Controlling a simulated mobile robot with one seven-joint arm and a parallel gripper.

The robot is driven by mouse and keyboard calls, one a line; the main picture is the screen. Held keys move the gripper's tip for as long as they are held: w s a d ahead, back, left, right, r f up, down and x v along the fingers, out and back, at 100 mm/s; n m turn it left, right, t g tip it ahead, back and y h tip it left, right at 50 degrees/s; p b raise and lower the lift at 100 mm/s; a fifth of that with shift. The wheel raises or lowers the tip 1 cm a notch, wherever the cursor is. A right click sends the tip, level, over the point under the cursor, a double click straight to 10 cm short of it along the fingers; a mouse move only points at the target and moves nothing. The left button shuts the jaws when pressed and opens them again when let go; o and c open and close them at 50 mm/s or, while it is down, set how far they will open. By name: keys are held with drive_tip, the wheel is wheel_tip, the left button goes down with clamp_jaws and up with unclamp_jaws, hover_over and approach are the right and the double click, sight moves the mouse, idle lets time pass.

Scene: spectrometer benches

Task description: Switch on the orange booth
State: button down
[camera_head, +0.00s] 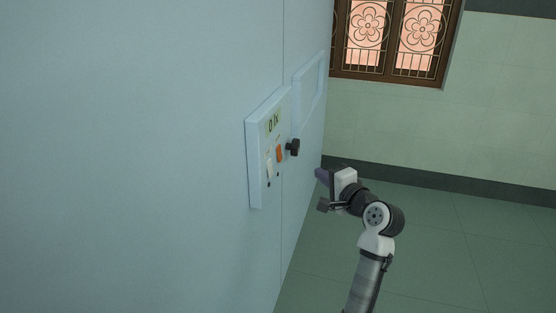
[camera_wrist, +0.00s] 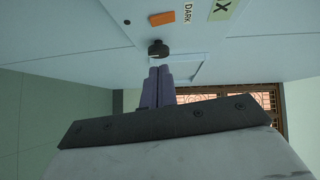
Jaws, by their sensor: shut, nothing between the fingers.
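A pale blue booth wall (camera_head: 180,120) fills the left of the head view. It bears a control panel (camera_head: 256,190) with a green display (camera_head: 273,122) reading about "0 lx", an orange switch (camera_head: 279,153), a white switch (camera_head: 269,169) and a black knob (camera_head: 293,147). My gripper (camera_head: 321,175) is to the right of the panel and lower than the knob, apart from it in the head view. In the wrist view its purple fingers (camera_wrist: 158,86) are shut together and empty, pointing towards the black knob (camera_wrist: 158,49). The orange switch (camera_wrist: 161,18) lies beyond the knob, beside a "DARK" label (camera_wrist: 187,15).
A raised rectangular frame (camera_head: 310,82) is on the booth wall behind the panel. A lattice window (camera_head: 392,40) is in the green tiled back wall (camera_head: 480,110). The green floor (camera_head: 470,240) right of my arm looks clear.

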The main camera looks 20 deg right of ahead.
idle(0.3)
drive_tip(key=p, duration=0.2)
approach(281, 159)
drive_tip(key=w+d, duration=0.3)
drive_tip(key=w, duration=0.1)
drive_tip(key=w+a, duration=0.1)
drive_tip(key=w+a+p, duration=0.1)
drive_tip(key=w+a, duration=0.1)
drive_tip(key=shift+a+f+p, duration=0.15)
drive_tip(key=shift+a+p, duration=0.05)
drive_tip(key=shift+p, duration=0.1)
drive_tip(key=shift+w+a+f+t+b, duration=0.1)
drive_tip(key=shift+a+f+t+b, duration=0.25)
drive_tip(key=shift+b, duration=0.25)
drive_tip(key=shift+d+r, duration=0.1)
drive_tip(key=shift+r, duration=0.1)
drive_tip(key=shift+d+f, duration=0.1)
